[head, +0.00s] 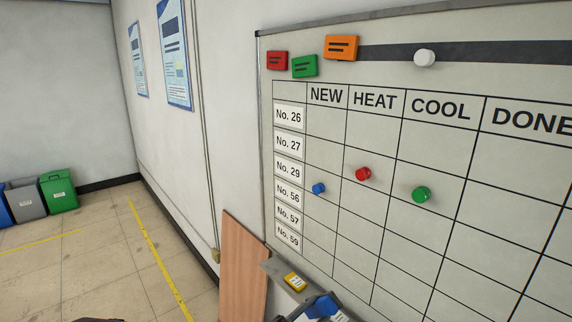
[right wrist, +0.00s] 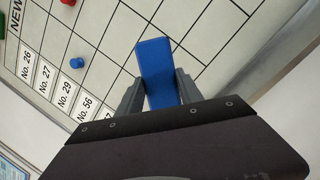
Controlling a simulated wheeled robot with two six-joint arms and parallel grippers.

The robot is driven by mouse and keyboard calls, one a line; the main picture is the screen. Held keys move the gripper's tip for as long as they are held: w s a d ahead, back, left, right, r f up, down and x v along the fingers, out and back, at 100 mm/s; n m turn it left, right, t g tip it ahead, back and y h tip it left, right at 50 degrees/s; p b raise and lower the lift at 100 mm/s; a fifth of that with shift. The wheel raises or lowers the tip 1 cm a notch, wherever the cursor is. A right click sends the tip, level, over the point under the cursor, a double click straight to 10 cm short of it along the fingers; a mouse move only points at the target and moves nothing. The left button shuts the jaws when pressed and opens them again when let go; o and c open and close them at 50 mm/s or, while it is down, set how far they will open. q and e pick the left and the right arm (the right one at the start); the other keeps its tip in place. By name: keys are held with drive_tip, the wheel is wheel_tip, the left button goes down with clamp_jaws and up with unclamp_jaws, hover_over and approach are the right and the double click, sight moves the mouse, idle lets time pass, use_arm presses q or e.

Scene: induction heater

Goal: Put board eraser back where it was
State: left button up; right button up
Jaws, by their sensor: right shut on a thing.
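The board eraser, a blue block (right wrist: 155,62), is between the two grey fingers of my right gripper (right wrist: 158,88) in the right wrist view. The gripper is shut on it, and the eraser's blue end sticks out past the fingertips toward the whiteboard. In the head view the blue eraser (head: 326,304) shows at the bottom edge, just right of the board's lower left corner, with my right gripper (head: 318,309) around it. I cannot tell whether it touches the board or ledge. My left gripper is not in view.
The whiteboard (head: 400,250) holds several magnets. A grey ledge (head: 274,267) with a yellow-labelled item (head: 295,282) runs below its lower left corner. A brown panel (head: 242,265) leans on the wall. Bins (head: 58,190) stand far left. The floor (head: 90,270) at left is open.

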drive_tip(key=s+d+f+g+b, duration=0.1)
drive_tip(key=s+d+f, duration=0.6)
drive_tip(key=s+f, duration=0.25)
drive_tip(key=shift+t, duration=0.3)
drive_tip(key=s+d, duration=0.4)
drive_tip(key=shift+r, duration=0.25)
